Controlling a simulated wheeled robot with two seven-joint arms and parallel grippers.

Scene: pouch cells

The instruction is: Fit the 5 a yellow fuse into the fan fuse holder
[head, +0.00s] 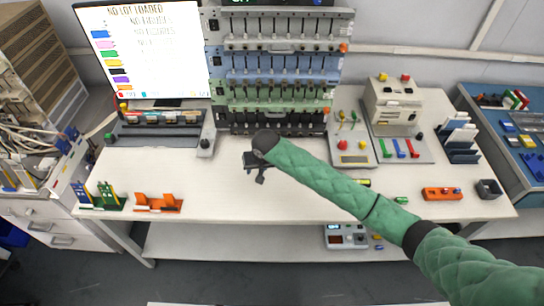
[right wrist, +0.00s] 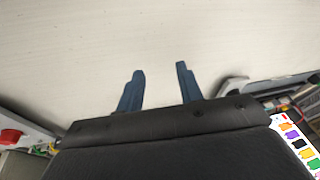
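My right gripper (head: 258,172), at the end of the green-sleeved arm, is over the middle of the white table (head: 225,195). In the right wrist view its two blue fingers (right wrist: 158,80) stand apart with only pale surface between them, so it is open and empty. A small yellow-and-black piece (head: 363,182) lies right of the arm; it is too small to tell whether it is the yellow fuse. An orange block (head: 441,194) with small inserts lies at the right front. I cannot tell which thing is the fan fuse holder. My left gripper is not in view.
A tall rack (head: 280,65) with several rows of slots stands at the back, beside a screen (head: 145,50). Green (head: 103,197) and orange (head: 158,203) stands sit at the left front. A beige machine (head: 398,105) stands at the back right. The table's middle left is clear.

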